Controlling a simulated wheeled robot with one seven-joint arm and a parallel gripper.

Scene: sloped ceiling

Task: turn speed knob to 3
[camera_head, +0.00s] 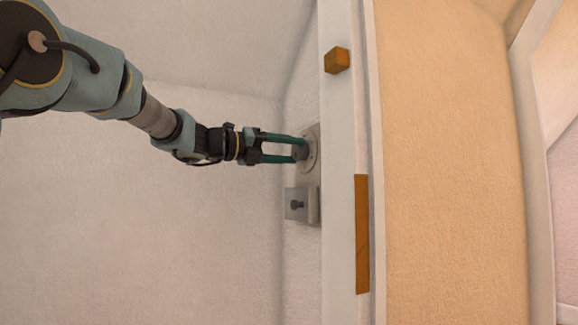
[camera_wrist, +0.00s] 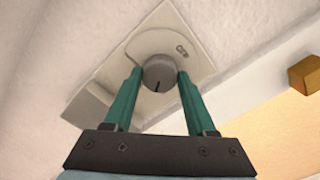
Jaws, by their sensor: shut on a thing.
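The speed knob (camera_wrist: 159,75) is a round grey knob with a dark pointer line on a pale wall plate (camera_wrist: 185,20). In the wrist view the line runs from the knob's middle toward my gripper's base. Faint marking shows on the plate above and right of the knob, too small to read surely. My gripper (camera_wrist: 158,78) has green fingers, one on each side of the knob, shut on it. In the head view my gripper (camera_head: 300,149) reaches from the left to the knob, which the fingers partly hide.
A white frame (camera_head: 338,130) stands to the right, with a wooden hexagonal block (camera_head: 337,60) above and a brown strip (camera_head: 362,235) below. The wall at left is bare.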

